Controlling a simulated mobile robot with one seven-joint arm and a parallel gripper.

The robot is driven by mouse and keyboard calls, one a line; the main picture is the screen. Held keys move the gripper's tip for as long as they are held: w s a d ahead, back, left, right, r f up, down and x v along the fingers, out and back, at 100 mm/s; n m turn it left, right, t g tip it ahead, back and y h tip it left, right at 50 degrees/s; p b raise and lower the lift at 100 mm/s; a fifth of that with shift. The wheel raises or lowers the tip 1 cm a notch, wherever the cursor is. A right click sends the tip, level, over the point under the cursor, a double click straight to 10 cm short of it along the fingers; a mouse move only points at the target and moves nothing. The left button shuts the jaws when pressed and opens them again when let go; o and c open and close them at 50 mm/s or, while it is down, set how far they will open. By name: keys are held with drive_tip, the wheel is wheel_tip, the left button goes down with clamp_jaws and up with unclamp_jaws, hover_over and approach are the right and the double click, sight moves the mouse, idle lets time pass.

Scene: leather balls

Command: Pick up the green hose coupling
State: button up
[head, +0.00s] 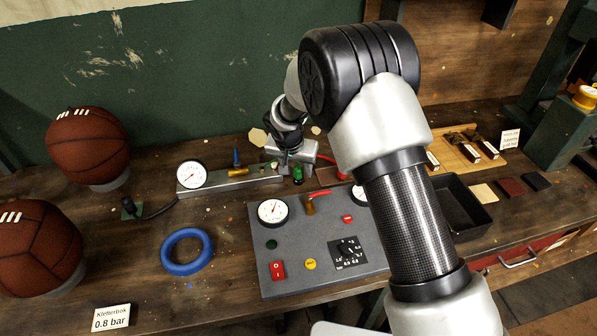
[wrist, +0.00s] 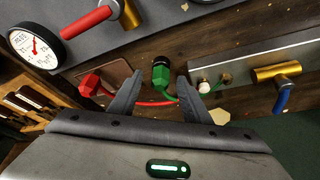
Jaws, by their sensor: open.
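The green hose coupling (head: 298,174) stands on the bench below my gripper (head: 291,162) in the head view. In the wrist view the green coupling (wrist: 161,73) has a dark top and lies near the line between the two fingertips of my gripper (wrist: 159,82). The fingers are spread apart, one on each side of it, with a visible gap; I cannot tell the exact height difference. A red coupling (wrist: 90,84) sits on a dark red plate to the left in the wrist view, outside the fingers.
A metal rail with a gauge (head: 191,174) and a blue-handled brass valve (head: 236,160) is left of the coupling. A grey control panel (head: 330,225) lies in front. A black tray (head: 466,205) is right.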

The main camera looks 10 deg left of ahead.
drive_tip(key=shift+x, duration=0.95)
drive_tip(key=shift+a, duration=0.1)
drive_tip(key=shift+c, duration=0.2)
drive_tip(key=c, duration=1.1)
drive_tip(key=shift+o, duration=0.2)
